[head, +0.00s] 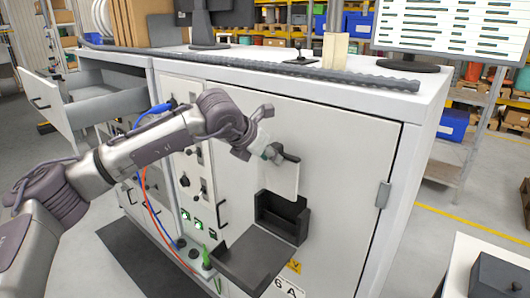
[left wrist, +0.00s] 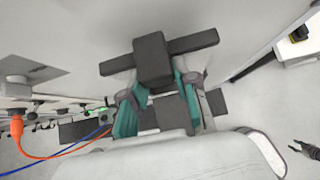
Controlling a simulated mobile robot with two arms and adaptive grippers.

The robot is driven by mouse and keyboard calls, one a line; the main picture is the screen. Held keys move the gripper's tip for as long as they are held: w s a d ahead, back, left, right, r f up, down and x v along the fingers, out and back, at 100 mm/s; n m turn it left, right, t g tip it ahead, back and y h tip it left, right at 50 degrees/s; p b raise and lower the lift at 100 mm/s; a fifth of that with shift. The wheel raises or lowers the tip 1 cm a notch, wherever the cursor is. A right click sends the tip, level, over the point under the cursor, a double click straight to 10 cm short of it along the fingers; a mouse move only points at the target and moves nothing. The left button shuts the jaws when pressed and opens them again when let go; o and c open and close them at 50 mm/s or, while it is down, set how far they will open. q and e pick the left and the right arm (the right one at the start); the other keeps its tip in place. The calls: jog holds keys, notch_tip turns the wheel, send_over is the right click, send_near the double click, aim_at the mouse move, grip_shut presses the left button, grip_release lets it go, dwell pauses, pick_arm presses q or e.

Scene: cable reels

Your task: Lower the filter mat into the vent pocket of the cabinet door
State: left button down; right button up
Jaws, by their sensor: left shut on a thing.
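The filter mat (head: 284,176) is a thin pale panel with a dark handle (head: 283,152) at its top. It hangs roughly upright in front of the cabinet door (head: 340,150). My left gripper (head: 271,152) is shut on the handle; the left wrist view shows teal fingers on both sides of the dark handle block (left wrist: 154,60). The vent pocket (head: 283,216) is a dark open box on the door, below the mat. The mat's lower edge is near the pocket's top; I cannot tell whether they touch. A small dark claw at the left wrist view's right edge looks like my right gripper (left wrist: 306,150).
A dark shelf (head: 252,260) juts out below the pocket. Red and blue cables (head: 154,215) hang left of the door. An open drawer (head: 95,100) sticks out at the far left. A white table with a dark box (head: 498,275) stands at lower right.

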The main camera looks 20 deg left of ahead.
aim_at(275, 168)
pick_arm(q)
jog(key=shift+s+f+b+x, duration=0.1)
jog(key=shift+b+x, duration=0.4)
jog(key=shift+x, duration=0.55)
jog(key=shift+s+f+b+x, duration=0.15)
jog(key=shift+b+x, duration=0.3)
jog(key=shift+x, duration=0.6)
jog(key=shift+s+f+b+x, duration=0.1)
jog(key=shift+b+x, duration=0.4)
jog(key=shift+x, duration=0.55)
jog(key=shift+a, duration=0.1)
jog(key=shift+f, duration=0.1)
jog(key=shift+w+f+b, duration=0.15)
jog(key=shift+f+b, duration=0.15)
jog(key=shift+b, duration=0.35)
